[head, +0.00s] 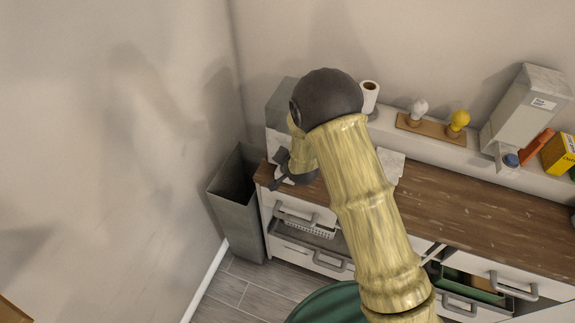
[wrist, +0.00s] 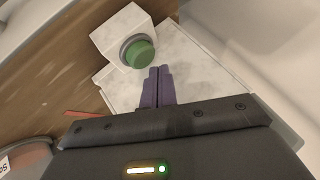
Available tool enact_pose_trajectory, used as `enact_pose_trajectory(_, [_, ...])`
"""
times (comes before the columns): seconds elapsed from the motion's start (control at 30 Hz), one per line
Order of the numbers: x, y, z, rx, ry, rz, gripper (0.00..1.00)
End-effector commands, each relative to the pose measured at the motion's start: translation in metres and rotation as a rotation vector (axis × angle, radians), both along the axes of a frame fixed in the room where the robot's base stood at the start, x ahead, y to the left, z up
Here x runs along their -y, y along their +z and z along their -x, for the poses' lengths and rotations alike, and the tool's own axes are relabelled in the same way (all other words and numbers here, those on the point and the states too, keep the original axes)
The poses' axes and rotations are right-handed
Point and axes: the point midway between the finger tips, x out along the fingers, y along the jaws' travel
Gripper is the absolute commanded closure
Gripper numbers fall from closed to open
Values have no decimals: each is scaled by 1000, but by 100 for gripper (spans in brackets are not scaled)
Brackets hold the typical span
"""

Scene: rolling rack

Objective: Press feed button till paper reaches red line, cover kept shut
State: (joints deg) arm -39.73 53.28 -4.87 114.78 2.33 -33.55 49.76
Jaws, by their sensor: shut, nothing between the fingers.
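In the wrist view a green round button (wrist: 142,54) in a grey ring sits on a white block (wrist: 115,38), which I take for the feed button. The block stands by a pale marbled surface (wrist: 195,65). My gripper (wrist: 160,70) is shut and empty; its purple fingertips are just below the button in the picture, and I cannot tell whether they touch anything. In the head view my gripper (head: 279,170) is at the left end of the wooden counter, partly behind my arm. A thin red strip (wrist: 88,114) lies left of the fingers. Paper and cover are not clearly identifiable.
The wooden counter (head: 480,215) has drawers below, some pulled out. A grey bin (head: 235,215) stands at its left. The back ledge holds a paper roll (head: 369,92), white and yellow knobs on a board (head: 430,131), a tall dispenser (head: 525,110) and a yellow box (head: 560,153).

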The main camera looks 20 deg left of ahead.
Motion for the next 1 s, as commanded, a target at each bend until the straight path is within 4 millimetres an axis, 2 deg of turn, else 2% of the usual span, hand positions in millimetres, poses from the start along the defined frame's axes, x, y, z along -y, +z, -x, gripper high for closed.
enact_pose_trajectory(0.3, [0, -9, 0, 0, -1, -1, 100])
enact_pose_trajectory(1.0, [0, -11, 0, 0, 0, 0, 100])
